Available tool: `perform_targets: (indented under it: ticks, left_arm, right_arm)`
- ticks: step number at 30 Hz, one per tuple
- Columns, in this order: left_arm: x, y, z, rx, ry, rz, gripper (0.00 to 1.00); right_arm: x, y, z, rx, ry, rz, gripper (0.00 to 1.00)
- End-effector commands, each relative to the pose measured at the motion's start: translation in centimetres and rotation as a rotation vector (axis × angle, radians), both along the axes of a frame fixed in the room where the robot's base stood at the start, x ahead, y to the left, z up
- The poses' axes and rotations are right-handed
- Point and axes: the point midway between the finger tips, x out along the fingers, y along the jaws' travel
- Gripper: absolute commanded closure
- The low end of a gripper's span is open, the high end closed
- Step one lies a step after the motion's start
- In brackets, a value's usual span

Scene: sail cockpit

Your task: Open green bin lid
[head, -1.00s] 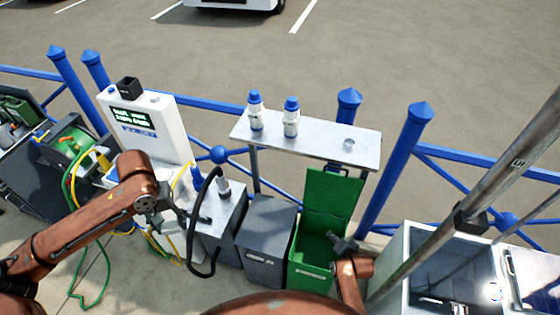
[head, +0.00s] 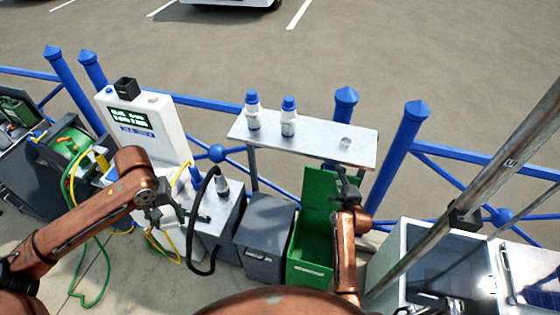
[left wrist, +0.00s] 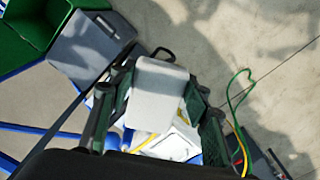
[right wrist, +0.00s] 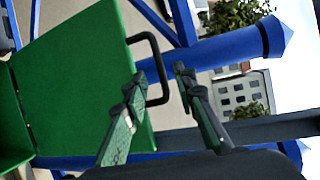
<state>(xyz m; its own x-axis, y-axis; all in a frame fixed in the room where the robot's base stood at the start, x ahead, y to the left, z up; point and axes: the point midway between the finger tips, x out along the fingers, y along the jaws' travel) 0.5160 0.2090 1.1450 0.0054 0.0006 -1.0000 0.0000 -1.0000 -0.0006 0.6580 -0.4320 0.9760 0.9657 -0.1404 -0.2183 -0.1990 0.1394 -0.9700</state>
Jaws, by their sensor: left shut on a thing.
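The green bin (head: 308,262) stands open, its green lid (head: 318,190) raised upright at the back. In the right wrist view the lid (right wrist: 75,75) fills the left side, with a black loop handle (right wrist: 150,38) on its edge. My right gripper (head: 347,178) is by the lid's upper right edge. Its fingers (right wrist: 158,80) are spread, with the end of the handle between or just behind their tips; contact is unclear. My left gripper (head: 172,212) is in front of the grey cabinet, shut on a pale grey block-like thing (left wrist: 158,88).
A dark grey bin (head: 263,240) stands left of the green one. A metal shelf (head: 315,143) with two white bottles hangs above the bins. A blue post (head: 400,150), a slanted metal pole (head: 440,220) and a sink-like unit (head: 400,262) are at the right. A black hose (head: 192,240) loops near my left gripper.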

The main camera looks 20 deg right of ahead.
Motion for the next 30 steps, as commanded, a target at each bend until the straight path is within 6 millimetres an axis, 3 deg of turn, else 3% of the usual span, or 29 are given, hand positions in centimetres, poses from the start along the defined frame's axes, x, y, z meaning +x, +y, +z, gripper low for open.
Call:
perform_targets:
  ticks: [6,12,23,30]
  left_arm:
    - [0.0,0.0,-0.1,0.0,0.0,0.0,0.75]
    - [0.0,0.0,-0.2,0.0,0.0,-0.001,0.75]
    - [0.0,0.0,-0.2,0.0,0.0,0.0,0.75]
    - [0.0,0.0,-0.2,0.0,0.0,0.0,0.75]
  right_arm:
    - [3.9,-0.6,-0.9,-0.001,0.001,0.0,0.74]
    - [5.6,-0.8,-1.3,-0.001,0.001,-0.001,0.74]
    - [5.9,-0.9,-1.4,-0.001,0.001,-0.001,0.75]
    - [5.9,-0.9,-1.4,-0.001,0.001,0.0,0.92]
